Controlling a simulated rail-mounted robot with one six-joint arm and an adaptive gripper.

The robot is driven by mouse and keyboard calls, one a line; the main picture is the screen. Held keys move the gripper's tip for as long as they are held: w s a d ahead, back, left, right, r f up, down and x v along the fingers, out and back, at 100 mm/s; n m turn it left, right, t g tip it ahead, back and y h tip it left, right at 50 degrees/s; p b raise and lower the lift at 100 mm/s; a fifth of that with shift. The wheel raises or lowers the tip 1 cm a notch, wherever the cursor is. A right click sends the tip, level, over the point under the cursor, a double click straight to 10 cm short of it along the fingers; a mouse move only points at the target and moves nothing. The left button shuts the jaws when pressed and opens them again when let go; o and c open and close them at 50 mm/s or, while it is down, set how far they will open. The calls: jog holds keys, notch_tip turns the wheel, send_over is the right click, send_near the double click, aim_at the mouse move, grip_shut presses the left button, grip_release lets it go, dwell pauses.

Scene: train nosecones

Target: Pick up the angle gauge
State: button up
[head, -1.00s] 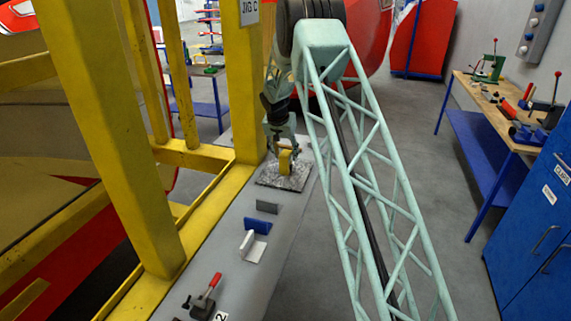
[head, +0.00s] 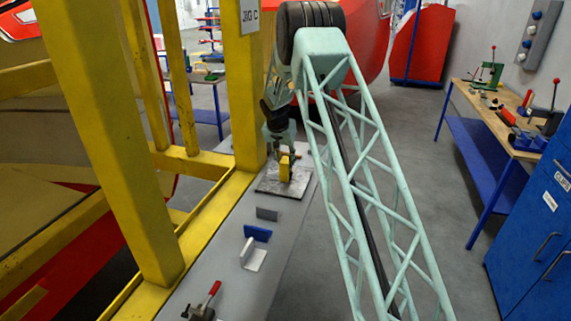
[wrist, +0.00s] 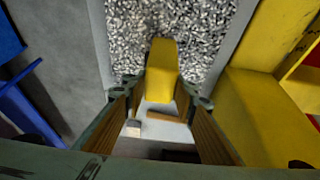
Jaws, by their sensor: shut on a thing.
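The angle gauge, as far as I can tell the yellow piece (head: 284,168), is at the speckled plate (head: 270,187) on the grey ledge. In the wrist view the yellow piece (wrist: 162,68) lies between my fingertips, over the speckled surface (wrist: 210,40). My gripper (head: 283,153) points down and is shut on it; in the wrist view my gripper (wrist: 161,92) has a brown-padded finger on each side. I cannot tell whether the piece touches the plate. Its far side is hidden.
A grey piece (head: 267,213), a blue piece (head: 258,233) and a white angle piece (head: 253,256) stand nearer on the ledge (head: 225,262). A red-handled clamp (head: 208,299) is nearer still. The yellow frame (head: 245,100) rises close on the left. A workbench (head: 500,110) stands right, with open floor between.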

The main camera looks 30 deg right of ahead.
jog(key=shift+r, duration=1.65)
jog(key=s+a+b, duration=0.1)
jog(key=s+a, duration=0.1)
jog(key=s, duration=0.5)
jog(key=s+a+r+b, duration=0.1)
jog(key=s+a, duration=0.2)
jog(key=s, duration=0.5)
jog(key=shift+a+r+b, duration=0.25)
jog(key=shift+a+b, duration=0.1)
jog(key=shift+b, duration=0.05)
jog(key=shift+a, duration=0.1)
